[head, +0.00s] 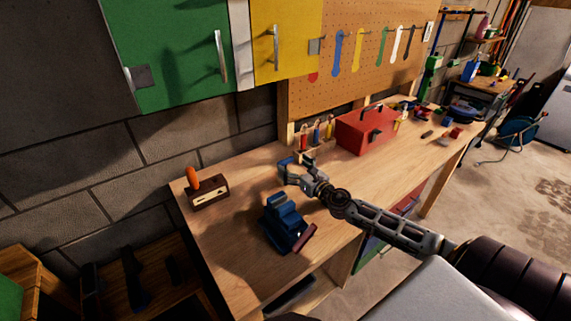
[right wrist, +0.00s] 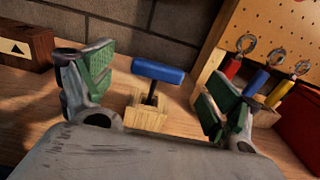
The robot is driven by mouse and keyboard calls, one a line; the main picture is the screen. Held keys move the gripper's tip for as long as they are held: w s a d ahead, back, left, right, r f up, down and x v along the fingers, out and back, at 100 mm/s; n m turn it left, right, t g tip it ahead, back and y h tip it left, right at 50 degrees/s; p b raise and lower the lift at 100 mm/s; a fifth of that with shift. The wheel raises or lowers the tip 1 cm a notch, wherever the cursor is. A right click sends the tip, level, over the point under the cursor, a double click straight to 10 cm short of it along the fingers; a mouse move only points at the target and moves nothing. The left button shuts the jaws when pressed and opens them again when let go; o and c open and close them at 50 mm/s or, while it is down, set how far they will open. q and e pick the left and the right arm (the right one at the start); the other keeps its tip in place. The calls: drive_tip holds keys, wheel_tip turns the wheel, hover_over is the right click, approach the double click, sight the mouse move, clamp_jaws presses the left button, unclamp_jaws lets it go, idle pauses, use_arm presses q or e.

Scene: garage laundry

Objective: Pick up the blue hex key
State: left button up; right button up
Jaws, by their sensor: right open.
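The blue hex key (right wrist: 158,72) has a blue bar handle and a dark shaft, and stands upright in a small wooden block (right wrist: 145,116) on the bench. In the right wrist view it is between the two green-padded fingers of my right gripper (right wrist: 156,88), which is open and empty. A gap shows on each side of the handle. In the head view my right gripper (head: 296,168) is low over the middle of the bench, and the key is hard to tell apart from it. My left gripper is not in view.
A blue vise (head: 283,225) sits near the bench's front left. A brown block with an orange handle (head: 208,190) is at the back left. A rack of red, blue and yellow tools (head: 316,134) and a red toolbox (head: 366,130) stand behind and to the right.

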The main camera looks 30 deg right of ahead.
sight(286, 159)
drive_tip(key=shift+w, duration=0.15)
drive_tip(key=shift+w, duration=0.65)
drive_tip(key=shift+w+a+f+p, duration=0.1)
drive_tip(key=shift+w+p, duration=0.3)
drive_tip(key=shift+w, duration=0.5)
drive_tip(key=shift+w+a, duration=0.1)
drive_tip(key=shift+w, duration=0.7)
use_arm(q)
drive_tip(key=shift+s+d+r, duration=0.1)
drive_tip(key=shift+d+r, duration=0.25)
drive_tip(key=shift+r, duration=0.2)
use_arm(e)
drive_tip(key=c, duration=1.1)
